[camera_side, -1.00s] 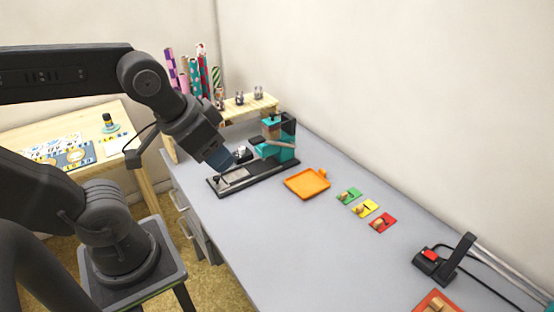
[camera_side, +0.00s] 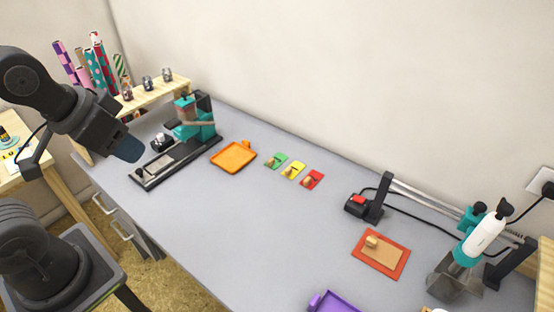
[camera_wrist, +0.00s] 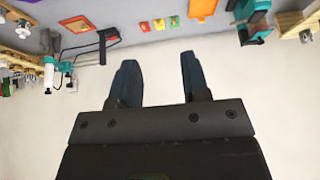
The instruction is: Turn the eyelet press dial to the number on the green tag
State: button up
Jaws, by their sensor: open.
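A teal and black press (camera_side: 200,128) stands on a long black base at the back left of the bench; I take it for the eyelet press. A small white and black round part (camera_side: 161,140) sits by its base; I cannot tell whether it is the dial. The green tag (camera_side: 276,161) lies flat right of the press, with a wooden piece on it; its number is too small to read. My gripper (camera_side: 130,150) is in the air left of the press. Its fingers (camera_wrist: 160,75) are apart with nothing between them.
Yellow (camera_side: 293,170) and red (camera_side: 312,180) tags lie beside the green one. An orange tray (camera_side: 234,157) lies between press and tags. A black stand (camera_side: 370,200), a red-orange tray (camera_side: 400,262) and a white-teal tool (camera_side: 482,235) are at right. The front middle of the bench is clear.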

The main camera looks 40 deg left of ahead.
jog(key=shift+o, duration=0.9)
jog(key=w+a+r+m+g, duration=0.25)
jog(key=w+a, duration=0.55)
jog(key=w, duration=0.4)
jog(key=m+g, duration=0.3)
jog(key=m, duration=0.4)
send_over(160, 135)
notch_tip(160, 135, down, 20)
jog(key=shift+n, duration=0.25)
notch_tip(160, 135, down, 13)
jog(key=shift+a+f, duration=0.1)
jog(key=shift+c, duration=0.3)
